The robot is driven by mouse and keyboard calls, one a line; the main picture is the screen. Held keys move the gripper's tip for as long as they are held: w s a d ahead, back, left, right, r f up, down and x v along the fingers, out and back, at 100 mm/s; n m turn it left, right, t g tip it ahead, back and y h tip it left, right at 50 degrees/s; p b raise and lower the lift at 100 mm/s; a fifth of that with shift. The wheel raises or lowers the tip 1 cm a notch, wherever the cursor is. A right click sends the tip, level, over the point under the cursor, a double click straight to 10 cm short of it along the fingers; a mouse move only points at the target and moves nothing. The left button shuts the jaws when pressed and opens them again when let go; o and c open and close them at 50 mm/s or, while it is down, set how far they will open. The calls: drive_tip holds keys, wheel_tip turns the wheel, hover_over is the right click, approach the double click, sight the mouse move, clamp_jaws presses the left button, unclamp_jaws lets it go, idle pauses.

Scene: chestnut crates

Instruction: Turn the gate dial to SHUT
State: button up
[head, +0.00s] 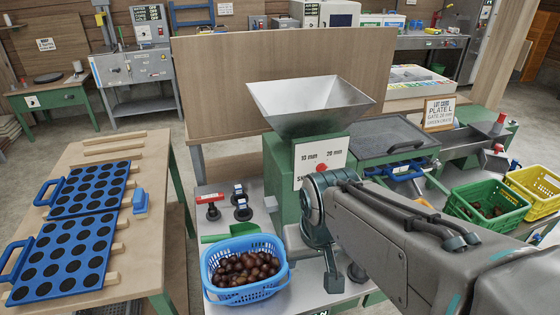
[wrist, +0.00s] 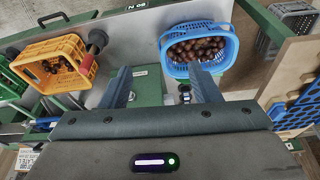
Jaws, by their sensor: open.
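The gate dial's white plate (head: 318,158) is on the green housing under the steel hopper (head: 310,105) in the head view. It reads "10 mm" and "20 mm", with a third label starting "S" mostly covered by my arm. A red part (head: 322,168) shows at the plate's lower edge; the rest of the dial is hidden, so its setting cannot be told. My gripper (wrist: 163,88) is open in the wrist view, its two fingers wide apart with nothing held between them. Green housing (wrist: 146,84) shows beyond the fingers.
A blue basket of chestnuts (head: 245,285) stands left of the housing, with black knobs (head: 242,208) behind it. Green (head: 488,212) and yellow (head: 540,190) crates are at right. A table with blue perforated trays (head: 62,255) is at left. A wooden panel (head: 215,95) stands behind.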

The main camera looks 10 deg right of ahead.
drive_tip(key=w+d+f+m+t, duration=0.3)
drive_tip(key=w+d+f+m, duration=0.35)
drive_tip(key=w, duration=0.25)
drive_tip(key=w+d+f+m+t, duration=0.3)
drive_tip(key=w+d+f+m, duration=0.3)
drive_tip(key=w, duration=0.3)
drive_tip(key=w+d+r+m+t+y, duration=0.15)
drive_tip(key=d+r+m+t, duration=0.3)
drive_tip(key=m+t, duration=0.6)
drive_tip(key=w+m+g+p, duration=0.1)
drive_tip(key=w, duration=1.3)
drive_tip(key=shift+f+m, duration=0.4)
drive_tip(key=shift+f, duration=0.05)
drive_tip(key=shift+w+a+g, duration=0.1)
drive_tip(key=shift+g, duration=0.15)
drive_tip(key=c, duration=1)
